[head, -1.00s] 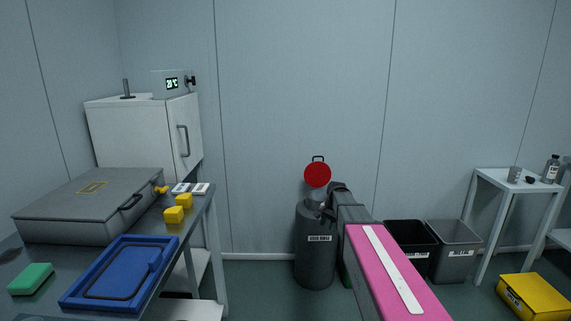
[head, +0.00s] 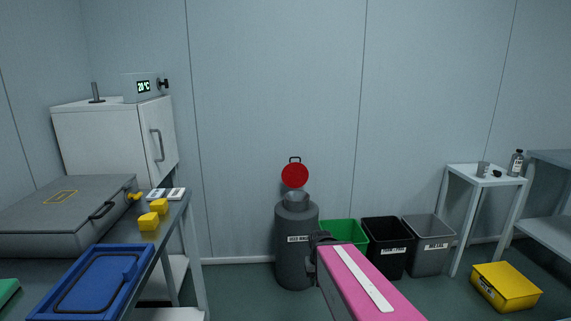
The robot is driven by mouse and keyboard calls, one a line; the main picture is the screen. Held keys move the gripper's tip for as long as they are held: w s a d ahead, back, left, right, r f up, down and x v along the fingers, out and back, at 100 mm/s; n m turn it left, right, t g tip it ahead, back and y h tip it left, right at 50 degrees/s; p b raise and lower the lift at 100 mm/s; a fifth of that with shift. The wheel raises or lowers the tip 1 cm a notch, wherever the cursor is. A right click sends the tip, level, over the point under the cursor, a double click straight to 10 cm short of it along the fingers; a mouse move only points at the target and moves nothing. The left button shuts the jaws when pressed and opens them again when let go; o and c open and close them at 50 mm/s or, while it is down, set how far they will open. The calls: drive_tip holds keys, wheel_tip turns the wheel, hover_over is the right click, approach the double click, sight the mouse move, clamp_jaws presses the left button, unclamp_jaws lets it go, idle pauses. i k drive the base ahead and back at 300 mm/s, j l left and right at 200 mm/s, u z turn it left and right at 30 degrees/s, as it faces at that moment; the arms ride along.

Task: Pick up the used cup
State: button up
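A small grey cup (head: 483,169) stands upright on the small white side table (head: 462,176) at the right. It is the only cup-like thing I can make out, and its contents are too small to see. My arm reaches in from the bottom centre, its pink link in front of the bins. The fingers of my gripper do not show in this view. The visible part of my arm is well to the left of the cup and apart from it.
A small dark object (head: 497,174) and a bottle (head: 517,163) stand beside the cup. A grey waste canister (head: 291,262), green (head: 343,231), black (head: 385,260) and grey bins (head: 428,260) line the wall. A yellow box (head: 506,288) lies on the floor before the table.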

sight(483, 167)
drive_tip(key=z, duration=1.6)
drive_tip(key=i+j, duration=0.15)
drive_tip(key=i, duration=0.25)
